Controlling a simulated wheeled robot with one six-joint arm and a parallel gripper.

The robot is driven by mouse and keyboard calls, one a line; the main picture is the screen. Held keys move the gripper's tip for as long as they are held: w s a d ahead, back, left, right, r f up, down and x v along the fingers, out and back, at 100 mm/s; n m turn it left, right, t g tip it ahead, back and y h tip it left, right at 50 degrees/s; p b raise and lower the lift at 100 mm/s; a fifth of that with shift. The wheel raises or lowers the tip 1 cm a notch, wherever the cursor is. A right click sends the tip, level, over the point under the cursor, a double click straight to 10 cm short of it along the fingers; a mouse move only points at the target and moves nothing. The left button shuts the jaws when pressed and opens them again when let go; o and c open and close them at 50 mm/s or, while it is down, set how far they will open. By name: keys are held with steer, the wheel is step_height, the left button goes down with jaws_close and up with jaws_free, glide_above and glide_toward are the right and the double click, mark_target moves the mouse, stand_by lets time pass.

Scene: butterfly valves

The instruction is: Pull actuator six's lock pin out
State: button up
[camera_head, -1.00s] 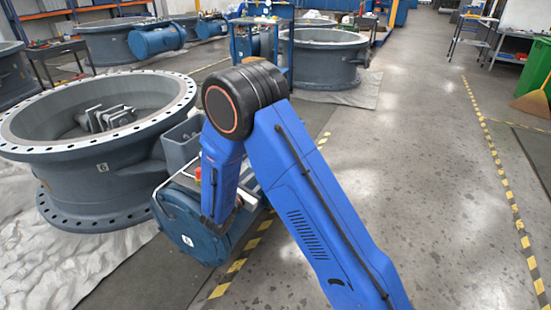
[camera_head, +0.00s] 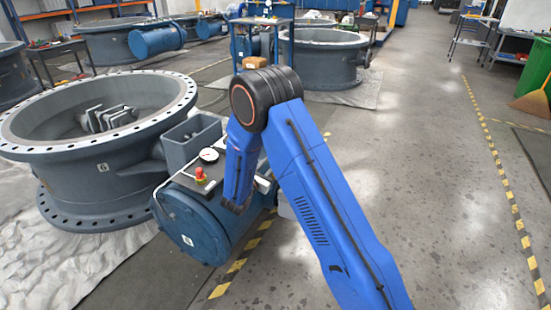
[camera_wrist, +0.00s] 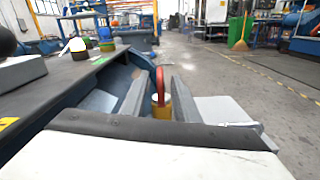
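Actuator six is a blue drum (camera_head: 190,225) with a dark top plate, standing beside the big grey valve body (camera_head: 105,185) marked 6. In the wrist view, a red ring (camera_wrist: 160,80) shows above a yellow cylindrical part (camera_wrist: 161,103), beside the actuator's blue side; it looks like the lock pin. My gripper (camera_wrist: 160,76) is open, its two grey fingers apart on either side of the red ring, with gaps visible. I cannot tell how far ahead the ring lies. In the head view, my arm hides the pin and most of the gripper.
A red button (camera_head: 200,175) and a white-faced gauge (camera_head: 208,155) stand on the actuator's top plate, left of my arm. A grey open box (camera_head: 190,142) is behind them.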

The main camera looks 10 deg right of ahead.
steer(key=shift+x, duration=2.7)
jaws_close()
